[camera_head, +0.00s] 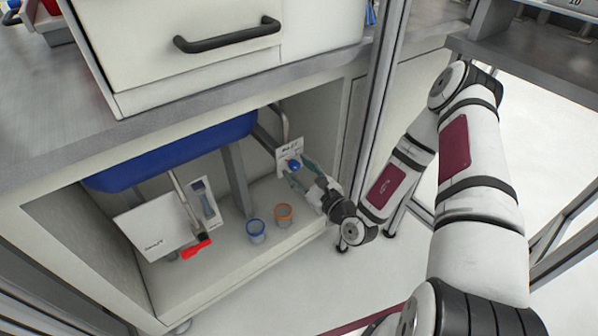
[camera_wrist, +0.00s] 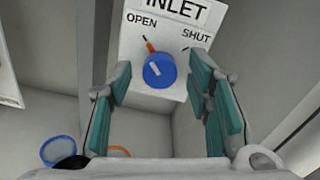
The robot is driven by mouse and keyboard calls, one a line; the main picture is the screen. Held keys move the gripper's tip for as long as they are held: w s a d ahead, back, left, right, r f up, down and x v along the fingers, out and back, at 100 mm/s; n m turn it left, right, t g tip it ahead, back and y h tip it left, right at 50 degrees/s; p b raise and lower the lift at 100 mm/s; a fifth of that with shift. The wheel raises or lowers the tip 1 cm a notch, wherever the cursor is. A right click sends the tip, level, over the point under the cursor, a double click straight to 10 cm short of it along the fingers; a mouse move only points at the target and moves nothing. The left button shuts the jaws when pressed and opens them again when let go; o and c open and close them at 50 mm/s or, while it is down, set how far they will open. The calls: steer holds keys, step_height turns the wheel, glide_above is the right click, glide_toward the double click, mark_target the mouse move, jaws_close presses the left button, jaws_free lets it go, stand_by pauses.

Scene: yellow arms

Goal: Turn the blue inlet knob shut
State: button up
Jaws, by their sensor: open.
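The blue inlet knob (camera_wrist: 158,71) sits on a white panel (camera_wrist: 180,20) marked INLET, OPEN and SHUT. Its orange pointer is turned up-left, in line with the tick under OPEN. The knob (camera_head: 294,165) also shows in the head view, inside the cabinet. My gripper (camera_wrist: 160,82) is open, with teal pads left and right of the knob in the wrist view. A gap shows on each side, and neither pad visibly touches it. I cannot tell how far the fingertips reach along the knob. In the head view my gripper (camera_head: 298,174) is close to the panel.
A blue-rimmed cup (camera_head: 256,232) and an orange-rimmed cup (camera_head: 283,214) stand on the cabinet floor. A red-handled valve (camera_head: 196,248) with a white plate (camera_head: 153,228) is to the left. The blue basin (camera_head: 175,150) hangs above. A metal post (camera_head: 378,90) stands near my arm.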

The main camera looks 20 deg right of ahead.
jaws_close()
steer(key=shift+m+p, duration=0.3)
steer(key=shift+p, duration=0.15)
steer(key=m+p, duration=0.3)
steer(key=p, duration=0.1)
steer(key=shift+r+m, duration=0.15)
steer(key=shift+m, duration=0.15)
steer(key=m+p, duration=0.3)
steer(key=m, duration=0.1)
steer(key=shift+m, duration=0.3)
steer(key=m+p, duration=0.2)
steer(key=m, duration=0.2)
steer(key=m+p, duration=0.1)
steer(key=m, duration=0.4)
steer(key=shift+a, duration=0.1)
steer(key=shift+p, duration=0.3)
